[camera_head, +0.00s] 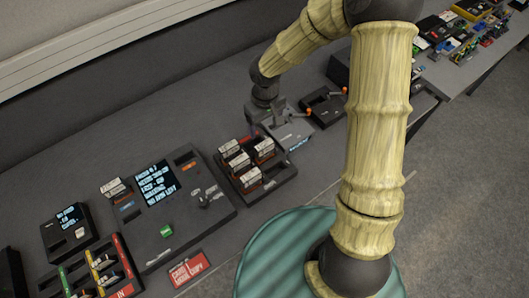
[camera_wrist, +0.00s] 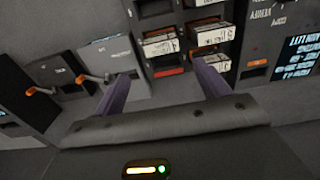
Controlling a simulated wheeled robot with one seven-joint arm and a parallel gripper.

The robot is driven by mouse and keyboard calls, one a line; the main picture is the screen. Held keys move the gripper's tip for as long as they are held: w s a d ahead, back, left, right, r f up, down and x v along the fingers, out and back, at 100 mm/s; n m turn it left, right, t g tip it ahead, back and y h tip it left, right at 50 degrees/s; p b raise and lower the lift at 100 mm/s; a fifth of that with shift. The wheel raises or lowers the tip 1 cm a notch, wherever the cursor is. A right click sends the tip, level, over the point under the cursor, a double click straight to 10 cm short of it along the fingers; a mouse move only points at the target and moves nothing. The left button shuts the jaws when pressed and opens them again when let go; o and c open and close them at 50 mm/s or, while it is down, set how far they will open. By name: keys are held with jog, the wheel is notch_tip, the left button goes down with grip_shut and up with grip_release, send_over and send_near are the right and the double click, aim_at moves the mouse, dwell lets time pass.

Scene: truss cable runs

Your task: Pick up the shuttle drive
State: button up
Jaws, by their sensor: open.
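Several drive-like cartridges with white labels (camera_head: 264,148) stand in a dark slotted tray (camera_head: 283,178) in the head view. They also show in the wrist view (camera_wrist: 160,45), in two columns of slots. I cannot read their labels well enough to tell which one is the shuttle drive. My gripper (camera_wrist: 163,71) is open, with two purple fingers spread apart and nothing between them. In the wrist view its fingertips appear near the tray's front edge, close to a red label. In the head view my gripper is above the tray's far end, partly hidden by its own wrist.
A dark console with a lit screen (camera_head: 156,183) stands left of the tray. Grey units with orange-tipped levers (camera_wrist: 95,78) stand on the tray's other side. A red sign (camera_head: 189,268) lies at the bench's front edge. A small screen box (camera_head: 69,231) is far left.

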aim_at(265, 144)
notch_tip(265, 144, down, 10)
jog(key=shift+r+p, duration=0.15)
jog(key=shift+p, duration=0.3)
jog(key=shift+a+f+p, duration=0.1)
jog(key=shift+f+p, duration=0.75)
jog(key=shift+f, duration=1.75)
jog(key=c, duration=1)
jog(key=shift+o, duration=0.2)
jog(key=shift+w+r, duration=0.1)
